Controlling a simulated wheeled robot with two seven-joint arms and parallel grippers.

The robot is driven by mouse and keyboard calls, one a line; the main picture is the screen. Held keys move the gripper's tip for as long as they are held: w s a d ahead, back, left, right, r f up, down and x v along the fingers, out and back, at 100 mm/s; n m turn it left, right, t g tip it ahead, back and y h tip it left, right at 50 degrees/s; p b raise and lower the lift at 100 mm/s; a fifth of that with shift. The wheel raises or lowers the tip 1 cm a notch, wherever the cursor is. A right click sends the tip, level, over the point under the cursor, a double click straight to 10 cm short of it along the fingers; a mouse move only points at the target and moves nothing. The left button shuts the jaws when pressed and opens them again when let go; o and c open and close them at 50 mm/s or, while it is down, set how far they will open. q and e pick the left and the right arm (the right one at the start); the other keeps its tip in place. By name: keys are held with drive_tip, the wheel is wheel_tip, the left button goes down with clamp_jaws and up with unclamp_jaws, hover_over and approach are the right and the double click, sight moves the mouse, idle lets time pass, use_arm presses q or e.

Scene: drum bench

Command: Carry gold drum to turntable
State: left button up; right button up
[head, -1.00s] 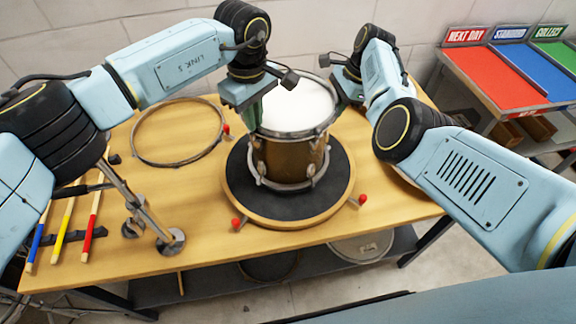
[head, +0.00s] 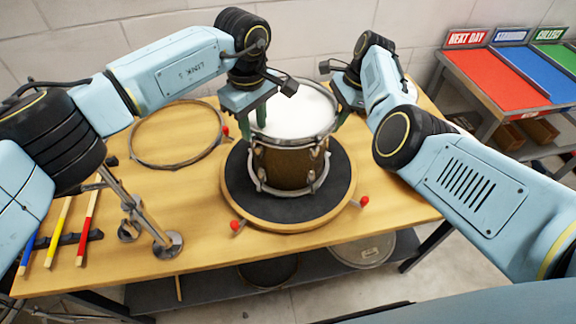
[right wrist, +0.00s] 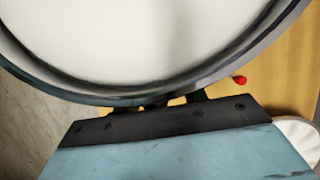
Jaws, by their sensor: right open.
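The gold drum (head: 284,168), with a white head and metal rims, stands upright on the black top of the round wooden-edged turntable (head: 300,209). My left gripper (head: 253,118) is at the drum's upper left rim, with its two green fingers apart. My right gripper (head: 342,112) is at the drum's right rim; its fingertips are mostly hidden there. In the right wrist view the white drumhead and rim fill the upper part, and the right gripper's dark fingers (right wrist: 175,101) show only partly below the rim.
A loose hoop (head: 178,134) lies on the bench at the left. Blue, yellow and red sticks (head: 60,232) and a metal stand (head: 140,220) are at the front left. Red-knobbed pegs (head: 236,225) surround the turntable. Coloured sloped trays (head: 490,76) stand at the right.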

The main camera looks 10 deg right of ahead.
use_arm(q)
wheel_tip(320, 180, up, 12)
use_arm(e)
drive_tip(key=v, duration=1.2)
idle(0.4)
